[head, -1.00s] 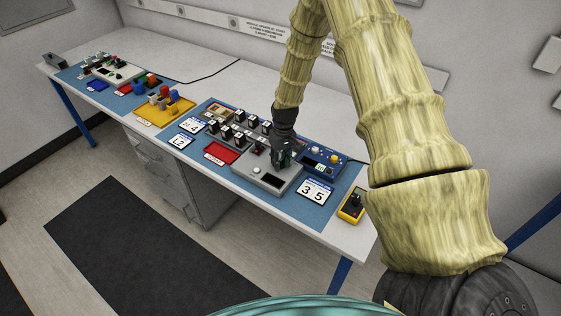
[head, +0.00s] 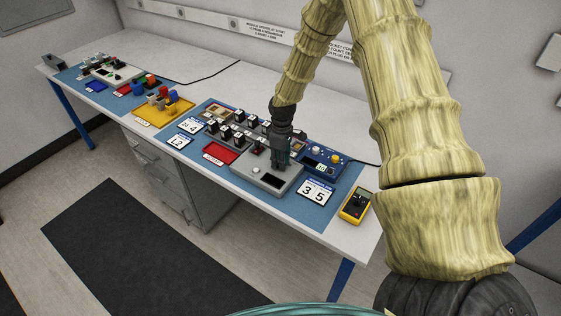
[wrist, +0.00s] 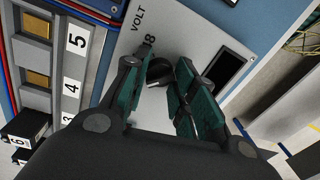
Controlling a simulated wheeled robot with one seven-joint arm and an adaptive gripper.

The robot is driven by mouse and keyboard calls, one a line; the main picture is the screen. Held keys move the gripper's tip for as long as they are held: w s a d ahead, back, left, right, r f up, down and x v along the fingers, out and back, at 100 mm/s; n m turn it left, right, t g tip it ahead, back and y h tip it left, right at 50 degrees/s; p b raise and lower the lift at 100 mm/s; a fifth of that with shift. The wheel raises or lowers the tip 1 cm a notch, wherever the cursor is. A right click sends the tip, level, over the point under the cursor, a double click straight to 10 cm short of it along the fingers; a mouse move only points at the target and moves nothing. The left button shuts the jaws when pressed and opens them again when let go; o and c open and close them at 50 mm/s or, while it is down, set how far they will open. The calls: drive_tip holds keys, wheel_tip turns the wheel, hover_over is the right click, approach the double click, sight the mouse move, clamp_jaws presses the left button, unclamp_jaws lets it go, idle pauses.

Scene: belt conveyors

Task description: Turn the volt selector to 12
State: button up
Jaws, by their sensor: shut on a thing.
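The volt selector is a dark round knob (wrist: 158,70) on a light grey panel (wrist: 183,28), beside the printed word VOLT and an 8. My gripper (wrist: 160,82) is over the panel with its green-padded fingers on either side of the knob, shut on it. The other scale numbers and the knob's pointer are hidden by the fingers. In the head view my gripper (head: 280,160) points down onto the grey box (head: 256,187), and the knob is hidden there.
A dark display window (wrist: 228,71) is on the panel. A blue instrument (head: 325,161) stands behind the box, a yellow meter (head: 356,206) to its right. A 35 card (head: 315,192) lies in front. A row of dark blocks and a red tray (head: 221,153) are to the left.

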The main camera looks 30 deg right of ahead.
drive_tip(key=shift+w+n, duration=0.1)
drive_tip(key=shift+n, duration=0.2)
drive_tip(key=o, duration=1)
drive_tip(key=shift+o, duration=0.2)
drive_tip(key=shift+r, duration=0.1)
wheel_tip(320, 180, up, 12)
drive_tip(key=shift+w+d, duration=0.2)
drive_tip(key=shift+d, duration=0.2)
